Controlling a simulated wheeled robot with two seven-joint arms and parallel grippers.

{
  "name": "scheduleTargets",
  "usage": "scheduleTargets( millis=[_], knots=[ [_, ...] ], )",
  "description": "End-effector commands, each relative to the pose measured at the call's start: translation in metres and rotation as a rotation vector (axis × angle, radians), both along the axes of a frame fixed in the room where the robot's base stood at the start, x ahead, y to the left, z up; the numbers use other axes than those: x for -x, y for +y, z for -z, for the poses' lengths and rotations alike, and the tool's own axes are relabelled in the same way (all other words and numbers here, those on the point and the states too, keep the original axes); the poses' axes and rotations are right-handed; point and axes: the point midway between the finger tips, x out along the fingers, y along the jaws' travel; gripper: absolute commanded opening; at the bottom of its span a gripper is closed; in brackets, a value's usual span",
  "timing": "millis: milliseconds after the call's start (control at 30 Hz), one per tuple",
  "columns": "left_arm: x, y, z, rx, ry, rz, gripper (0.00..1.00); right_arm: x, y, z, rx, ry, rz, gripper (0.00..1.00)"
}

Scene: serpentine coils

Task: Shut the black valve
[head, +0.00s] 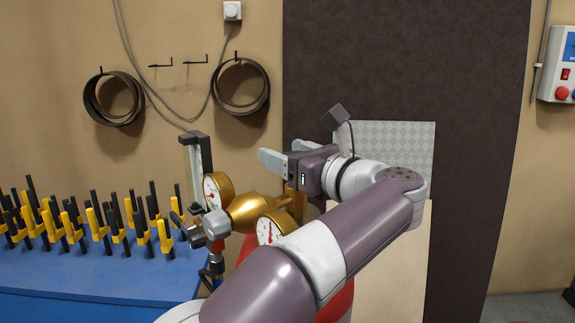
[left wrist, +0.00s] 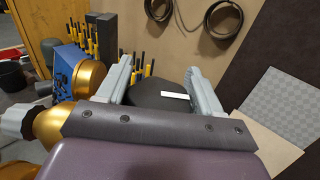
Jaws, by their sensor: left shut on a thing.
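The black valve (left wrist: 148,92) is a round dark knob with a white mark on its top, seen in the left wrist view between the two grey fingers. My left gripper (head: 284,157) is shut on it, one finger on each side. In the head view the knob is hidden by my gripper. Below the gripper is a brass regulator (head: 256,212) with two gauges (head: 217,191), (head: 271,231). A red cylinder (head: 338,305) shows partly behind my arm. My right gripper is in neither view.
A blue bench (head: 90,275) with several yellow and black clamps (head: 100,228) stands at the left. Coils (head: 114,98) hang on the tan wall. A dark panel (head: 450,75) and a pale chequered sheet (head: 410,147) stand behind the gripper. A control box (head: 560,75) is at the right.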

Motion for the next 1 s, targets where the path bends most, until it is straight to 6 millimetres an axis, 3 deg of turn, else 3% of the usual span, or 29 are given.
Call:
scheduleTargets(
  millis=[33, 100, 400, 633, 1000],
  knots=[
    [0.001, 0.001, 0.008, 0.004, -0.007, 0.026, 0.35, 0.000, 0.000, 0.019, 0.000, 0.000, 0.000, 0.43],
    [0.000, 0.000, 0.010, 0.005, -0.008, 0.074, 0.35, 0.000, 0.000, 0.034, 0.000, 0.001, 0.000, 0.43],
    [-0.002, -0.003, 0.005, 0.003, -0.008, 0.306, 0.35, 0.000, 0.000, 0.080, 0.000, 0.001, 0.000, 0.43],
    [-0.003, -0.006, 0.002, 0.002, -0.005, 0.454, 0.35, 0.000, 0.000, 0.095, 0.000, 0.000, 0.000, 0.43],
    [-0.003, -0.009, -0.001, 0.002, -0.004, 0.572, 0.35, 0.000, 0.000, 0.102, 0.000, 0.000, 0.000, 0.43]
  ],
)
